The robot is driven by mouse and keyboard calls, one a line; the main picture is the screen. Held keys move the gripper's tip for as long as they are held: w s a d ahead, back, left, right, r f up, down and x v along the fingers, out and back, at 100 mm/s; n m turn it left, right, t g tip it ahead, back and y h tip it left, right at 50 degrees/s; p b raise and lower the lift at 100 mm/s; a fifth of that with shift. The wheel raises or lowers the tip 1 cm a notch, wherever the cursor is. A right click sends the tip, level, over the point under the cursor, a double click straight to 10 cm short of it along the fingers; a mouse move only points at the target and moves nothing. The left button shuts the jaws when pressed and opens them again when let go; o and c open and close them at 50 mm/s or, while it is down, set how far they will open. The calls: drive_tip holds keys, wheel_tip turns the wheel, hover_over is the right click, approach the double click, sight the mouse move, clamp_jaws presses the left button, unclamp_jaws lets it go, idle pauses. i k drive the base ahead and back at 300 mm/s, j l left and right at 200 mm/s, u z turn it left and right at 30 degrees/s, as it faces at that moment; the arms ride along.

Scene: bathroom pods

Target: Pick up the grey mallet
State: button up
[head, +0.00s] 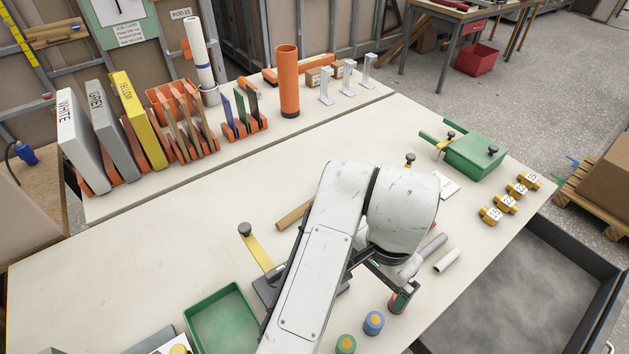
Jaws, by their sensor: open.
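I cannot pick out a whole grey mallet. A wooden stick (293,214), perhaps a handle, lies left of my arm, and its right end runs behind the arm. A grey cylinder (434,245) lies just right of my arm, partly hidden by it. A paler short cylinder (447,260) lies beside it. I cannot tell whether any of these belongs to the mallet. My gripper (377,280) is low over the table, mostly hidden under my white arm. It is open, and I see nothing held in it.
A yellow clamp (260,250) and green tray (222,315) are left. A green box (473,157) and several brass weights (507,203) are right.

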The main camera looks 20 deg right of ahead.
sight(289, 219)
drive_tip(key=i+l, duration=0.15)
drive_tip(key=i, duration=0.9)
